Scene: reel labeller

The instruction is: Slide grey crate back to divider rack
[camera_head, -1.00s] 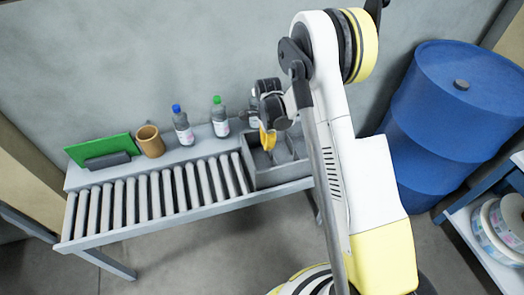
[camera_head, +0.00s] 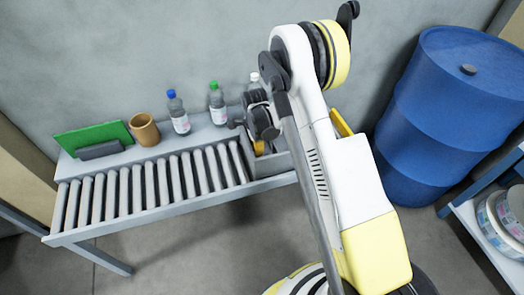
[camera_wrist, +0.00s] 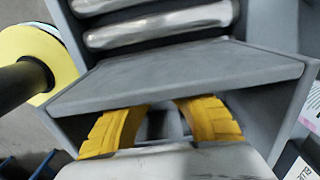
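The grey crate (camera_head: 273,166) sits at the right end of the roller conveyor, partly hidden by my arm. In the wrist view its wall (camera_wrist: 180,75) stands straight ahead of my fingers, with rollers beyond it. My gripper (camera_head: 258,147) is down in the crate. In the wrist view its two yellow fingers (camera_wrist: 160,107) are spread apart with nothing between them. Their tips are close to the crate wall; I cannot tell whether they touch it. No rack is clearly recognisable; a green panel (camera_head: 92,138) stands at the conveyor's far left.
Bare rollers (camera_head: 150,187) run left from the crate. On the ledge behind stand a brown cup (camera_head: 145,130), a blue-capped bottle (camera_head: 178,113), a green-capped bottle (camera_head: 217,104) and a white-capped bottle (camera_head: 254,79) near my gripper. A blue drum (camera_head: 445,115) stands right of my arm.

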